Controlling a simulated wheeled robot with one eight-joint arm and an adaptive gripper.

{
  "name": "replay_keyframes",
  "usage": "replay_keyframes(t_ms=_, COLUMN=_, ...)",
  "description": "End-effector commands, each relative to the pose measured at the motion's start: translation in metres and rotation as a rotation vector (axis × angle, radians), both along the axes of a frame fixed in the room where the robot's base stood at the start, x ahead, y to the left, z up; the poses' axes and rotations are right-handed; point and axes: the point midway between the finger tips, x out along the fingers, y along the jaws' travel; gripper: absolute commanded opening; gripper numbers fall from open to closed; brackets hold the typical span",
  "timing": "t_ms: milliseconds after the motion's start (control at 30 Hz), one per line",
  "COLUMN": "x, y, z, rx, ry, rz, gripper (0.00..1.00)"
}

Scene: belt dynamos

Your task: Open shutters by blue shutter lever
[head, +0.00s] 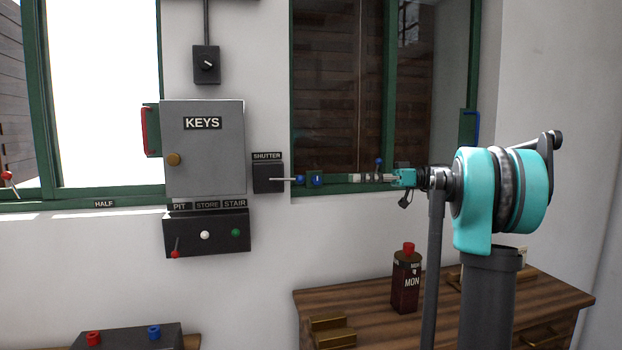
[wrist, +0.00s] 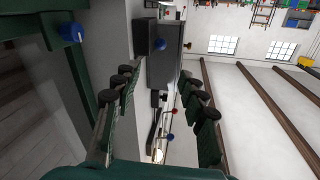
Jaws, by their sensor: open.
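The dark shutter box (head: 267,177), labelled SHUTTER, is on the wall right of the keys cabinet in the head view. Its lever (head: 285,179) is a thin pale rod pointing right, with a blue knob (head: 300,180) at its end.
The grey keys cabinet (head: 204,150) stands out from the wall left of the shutter box, above a dark switch panel (head: 206,235). A wooden table (head: 370,298) with a dark red-capped bottle (head: 406,285) is below my arm. Green-framed windows flank the cabinet.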

Motion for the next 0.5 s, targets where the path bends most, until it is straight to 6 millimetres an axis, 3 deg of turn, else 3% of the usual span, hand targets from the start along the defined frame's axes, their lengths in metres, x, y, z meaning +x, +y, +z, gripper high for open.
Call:
replay_keyframes(t_ms=167, x=-0.002, y=0.020, z=0.001, rx=0.002, ry=-0.002, rz=0.003, gripper=0.42)
replay_keyframes(t_ms=500, x=-0.009, y=0.087, z=0.000, rx=0.001, ry=0.000, rz=0.004, gripper=0.42)
